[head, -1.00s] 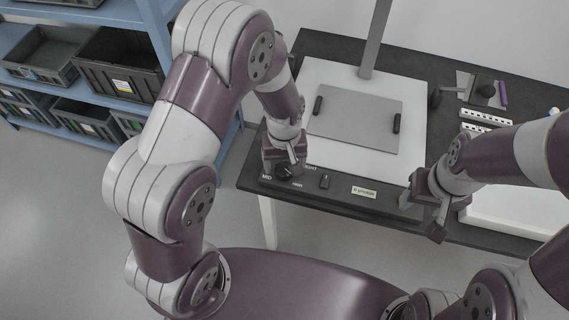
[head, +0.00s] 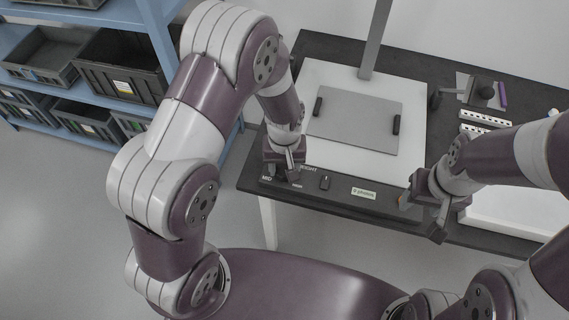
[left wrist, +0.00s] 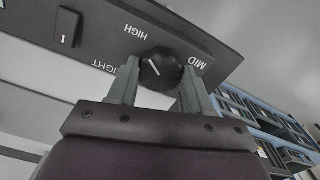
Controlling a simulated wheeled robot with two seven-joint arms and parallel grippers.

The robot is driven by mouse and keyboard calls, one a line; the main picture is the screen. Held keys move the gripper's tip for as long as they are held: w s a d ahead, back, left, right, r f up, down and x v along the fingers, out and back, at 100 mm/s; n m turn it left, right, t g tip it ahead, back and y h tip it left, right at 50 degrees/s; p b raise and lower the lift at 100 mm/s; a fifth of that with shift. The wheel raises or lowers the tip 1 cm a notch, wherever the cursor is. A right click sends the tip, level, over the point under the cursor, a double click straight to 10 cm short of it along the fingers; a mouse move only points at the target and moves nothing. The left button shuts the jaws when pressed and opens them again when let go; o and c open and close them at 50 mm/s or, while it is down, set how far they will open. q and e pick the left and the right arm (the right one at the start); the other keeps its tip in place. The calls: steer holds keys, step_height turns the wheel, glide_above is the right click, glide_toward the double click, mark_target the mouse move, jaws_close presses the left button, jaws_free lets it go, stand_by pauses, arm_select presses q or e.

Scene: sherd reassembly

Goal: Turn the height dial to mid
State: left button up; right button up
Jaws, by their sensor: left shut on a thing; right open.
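The height dial (left wrist: 160,70) is a round black knob on the dark front strip of the stand. My left gripper (left wrist: 158,88) has one finger on each side of it and is shut on it. The dial's white mark points to the upper left in the left wrist view, on the side of the HIGH label (left wrist: 136,32) and away from the MID label (left wrist: 198,62). In the head view my left gripper (head: 291,172) is over the dial and mostly hides it. My right gripper (head: 425,212) is open and empty by the strip's right end.
A small switch (head: 325,183) and a pale label (head: 363,193) sit on the strip right of the dial. Behind is a white stand base (head: 310,82) with a grey plate (head: 352,120) and a post (head: 374,40). Blue shelving (head: 158,40) with bins stands at the left.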

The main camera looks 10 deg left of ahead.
arm_select(q)
steer(key=m+p, duration=0.2)
steer(key=m, duration=0.3)
steer(key=shift+r, duration=0.15)
steer(key=m+p, duration=0.2)
steer(key=m, duration=0.4)
steer(key=m+p, duration=0.2)
steer(key=m, duration=0.4)
steer(key=m+p, duration=0.1)
steer(key=m, duration=0.4)
steer(key=shift+m, duration=0.4)
steer(key=o, duration=1)
steer(key=shift+o, duration=0.2)
steer(key=shift+d, duration=0.1)
